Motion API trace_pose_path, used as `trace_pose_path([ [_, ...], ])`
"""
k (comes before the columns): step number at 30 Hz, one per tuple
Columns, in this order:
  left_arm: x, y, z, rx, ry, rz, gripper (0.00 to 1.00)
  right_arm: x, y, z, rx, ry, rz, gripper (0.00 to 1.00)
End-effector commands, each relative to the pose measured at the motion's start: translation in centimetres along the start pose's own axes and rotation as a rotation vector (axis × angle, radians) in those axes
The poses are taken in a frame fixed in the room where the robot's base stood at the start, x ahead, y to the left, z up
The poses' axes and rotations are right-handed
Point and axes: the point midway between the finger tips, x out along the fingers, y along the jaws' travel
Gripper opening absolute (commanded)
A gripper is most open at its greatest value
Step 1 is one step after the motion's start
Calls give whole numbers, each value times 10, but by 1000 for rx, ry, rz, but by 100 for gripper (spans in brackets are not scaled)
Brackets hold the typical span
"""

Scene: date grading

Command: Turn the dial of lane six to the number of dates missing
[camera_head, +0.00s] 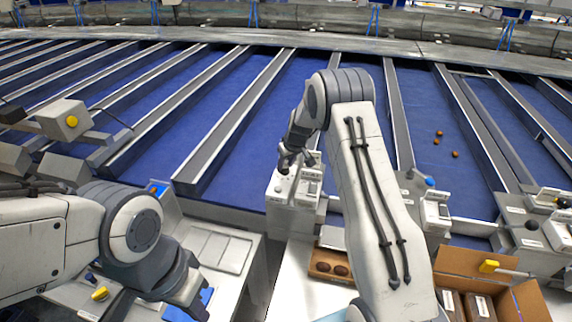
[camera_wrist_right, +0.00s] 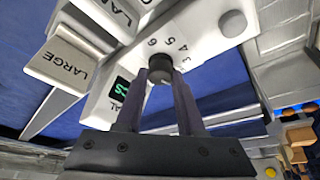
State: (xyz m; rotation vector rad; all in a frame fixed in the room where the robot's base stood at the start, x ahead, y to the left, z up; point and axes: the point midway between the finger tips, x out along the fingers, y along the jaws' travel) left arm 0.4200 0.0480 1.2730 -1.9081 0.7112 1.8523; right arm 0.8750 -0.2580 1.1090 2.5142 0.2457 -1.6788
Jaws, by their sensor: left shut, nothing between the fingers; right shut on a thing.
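The dial (camera_wrist_right: 160,66) is a dark round knob on a white panel (camera_wrist_right: 205,40) with the numbers 3, 4, 5 and 6 printed beside it. My right gripper (camera_wrist_right: 160,78) is shut on the dial, one finger on each side. Which number the dial points at is hidden. A small green-lit display (camera_wrist_right: 122,88) beside it shows one character, seen tilted. In the head view my right gripper (camera_head: 290,160) is at the lane's control box (camera_head: 292,200). A shallow brown tray (camera_head: 316,270) below holds dark dates (camera_head: 341,270). My left gripper (camera_head: 197,307) is shut and empty at the lower left.
Other control boxes (camera_head: 436,215) stand along the lane ends. A cardboard box (camera_head: 519,303) is at the lower right.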

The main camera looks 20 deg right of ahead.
Motion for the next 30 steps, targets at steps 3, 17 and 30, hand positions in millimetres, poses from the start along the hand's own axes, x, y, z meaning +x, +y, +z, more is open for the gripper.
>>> trace_pose_path([
  [3, 10, -1, 1, 1, 0, 0, 0, 2, 0, 1, -17, 0, -8, 0],
  [17, 81, -6, 4, -7, 0, 0, 0, 6, 3, 2, -273, 2, -112, 0],
  [30, 104, -8, 6, -9, 0, 0, 0, 1, 4, 0, -512, -1, -212, 0],
])
